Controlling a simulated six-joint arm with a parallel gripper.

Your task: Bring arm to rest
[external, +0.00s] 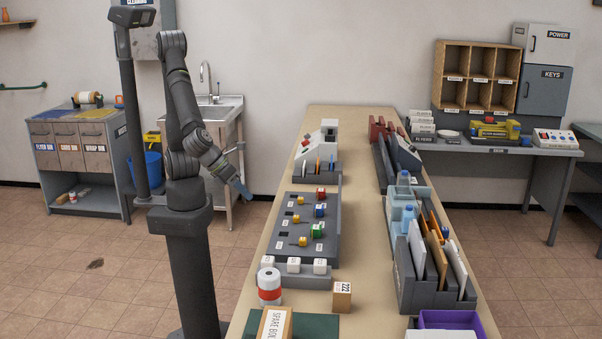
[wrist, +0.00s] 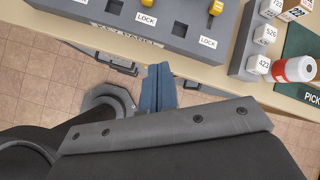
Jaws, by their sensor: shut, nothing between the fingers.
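My arm stands at the left of the long table in the external view, folded with its forearm sloping down to the right. My gripper (external: 241,188) hangs just off the table's left edge, apart from the table and everything on it. In the wrist view, the blue fingers of my gripper (wrist: 158,88) lie together with nothing between them. They point toward the table's edge and the grey lock panel (wrist: 135,20), with floor beneath them.
The long table (external: 262,215) carries the lock panel with colored pieces, white numbered blocks (external: 293,265), a red-and-white roll (external: 269,287) and a file rack (external: 408,285). A sink (external: 215,103) stands behind my arm.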

